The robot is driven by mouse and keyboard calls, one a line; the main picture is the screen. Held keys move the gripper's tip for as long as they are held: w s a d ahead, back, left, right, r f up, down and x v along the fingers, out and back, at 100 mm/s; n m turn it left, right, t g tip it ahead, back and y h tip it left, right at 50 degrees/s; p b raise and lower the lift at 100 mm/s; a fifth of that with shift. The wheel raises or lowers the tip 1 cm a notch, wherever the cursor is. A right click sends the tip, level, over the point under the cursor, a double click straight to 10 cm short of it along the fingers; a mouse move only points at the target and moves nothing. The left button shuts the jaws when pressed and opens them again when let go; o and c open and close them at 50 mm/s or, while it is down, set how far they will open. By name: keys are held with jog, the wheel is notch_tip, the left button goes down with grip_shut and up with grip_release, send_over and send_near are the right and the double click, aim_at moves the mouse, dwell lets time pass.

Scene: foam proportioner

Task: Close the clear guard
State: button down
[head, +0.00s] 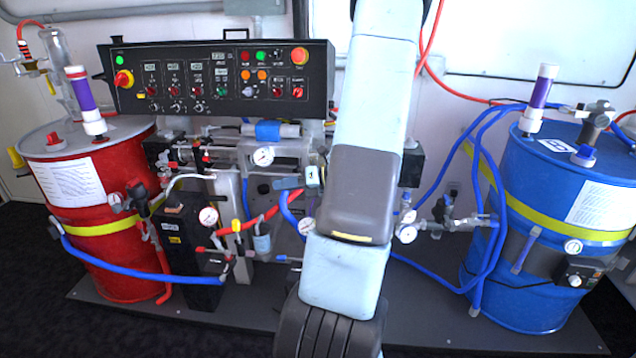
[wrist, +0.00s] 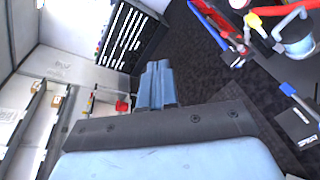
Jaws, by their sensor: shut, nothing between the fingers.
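I cannot pick out the clear guard with certainty. In the head view, a pale, see-through-looking area (head: 291,150) lies among the fittings below the control panel, partly hidden behind my arm. I cannot tell whether it is the guard or how far open it stands. My gripper (wrist: 157,68) shows in the wrist view as two blue fingers side by side, shut and empty. They touch nothing that I can make out.
A black control panel (head: 222,78) stands above hoses and gauges. A red drum (head: 105,190) stands at left, a blue drum (head: 545,205) at right, all on a dark base plate (head: 420,318). In the wrist view, shelving (wrist: 30,125) stands at left, with dark carpet (wrist: 200,75) beyond my fingers.

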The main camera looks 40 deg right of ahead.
jog(key=s+d+f+m+t+h, duration=0.3)
jog(key=d+f+m+h, duration=0.2)
jog(key=d+m, duration=0.35)
jog(key=s+d+f+m+t+h, duration=0.3)
jog(key=d+f+m+t+h, duration=0.15)
jog(key=d+m, duration=0.4)
jog(key=w+d, duration=0.2)
jog(key=w, duration=1.1)
jog(key=shift+w+d+f+n+g, duration=0.15)
jog(key=shift+d+f+n+g, duration=0.2)
jog(key=shift+f+g, duration=0.1)
jog(key=shift+w+d, duration=0.15)
jog(key=shift+w, duration=0.75)
jog(key=shift+r, duration=0.1)
